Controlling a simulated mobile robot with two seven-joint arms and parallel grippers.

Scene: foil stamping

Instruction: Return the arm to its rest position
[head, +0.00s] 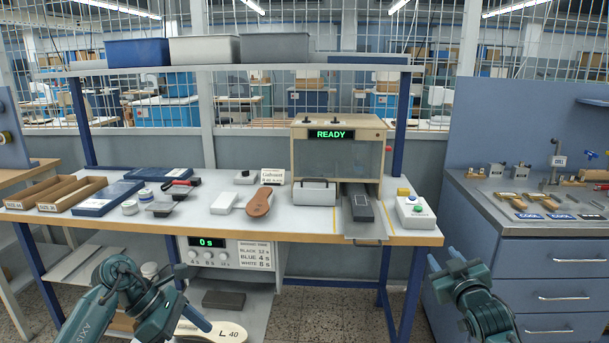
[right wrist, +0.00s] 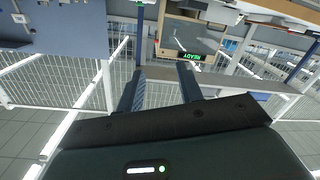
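My right gripper (head: 447,262) is in the lower right of the head view, in front of the gap between the workbench and the blue cabinet. Its two fingers are spread apart with nothing between them, as the right wrist view also shows (right wrist: 161,88). My left arm (head: 125,290) is at the lower left of the head view, in front of the bench's lower shelf. Its fingers are not clear enough to tell whether they are open or shut. Neither gripper touches the workbench (head: 270,232).
A stamping machine (head: 337,155) reading READY stands on the bench, with a dark block (head: 361,203) on its plate. A brown sole-shaped piece (head: 260,202), a button box (head: 415,212) and trays (head: 75,193) lie along the bench. The blue cabinet (head: 530,240) stands at right.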

